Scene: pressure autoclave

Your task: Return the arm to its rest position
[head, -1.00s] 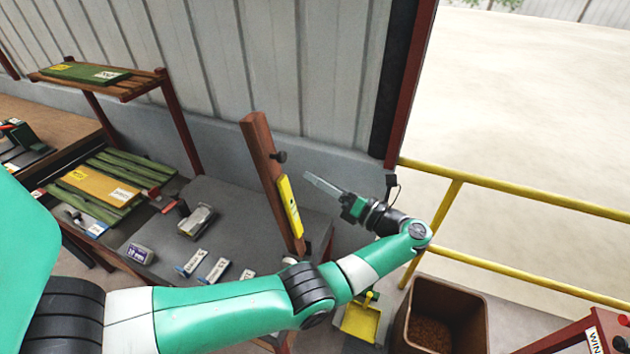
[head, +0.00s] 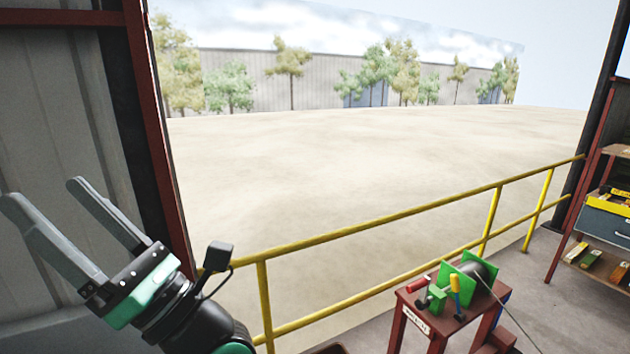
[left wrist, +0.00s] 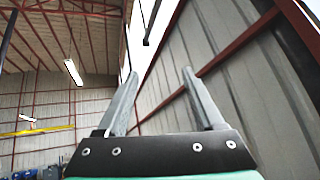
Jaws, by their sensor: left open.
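My left gripper (head: 62,215) is at the lower left of the head view, raised, with its two grey fingers pointing up and to the left. The fingers are spread apart with nothing between them. In the left wrist view the same gripper (left wrist: 162,85) is open and empty, pointing up toward the roof beams and the grey corrugated wall. Most of the left arm is out of the head view. My right gripper is not in view.
A yellow railing (head: 375,212) crosses the opening to the yard. A red stand (head: 413,320) with a green device (head: 440,290) is at lower right. A shelf unit (head: 598,235) is at far right. The corrugated wall (head: 60,130) is behind the gripper.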

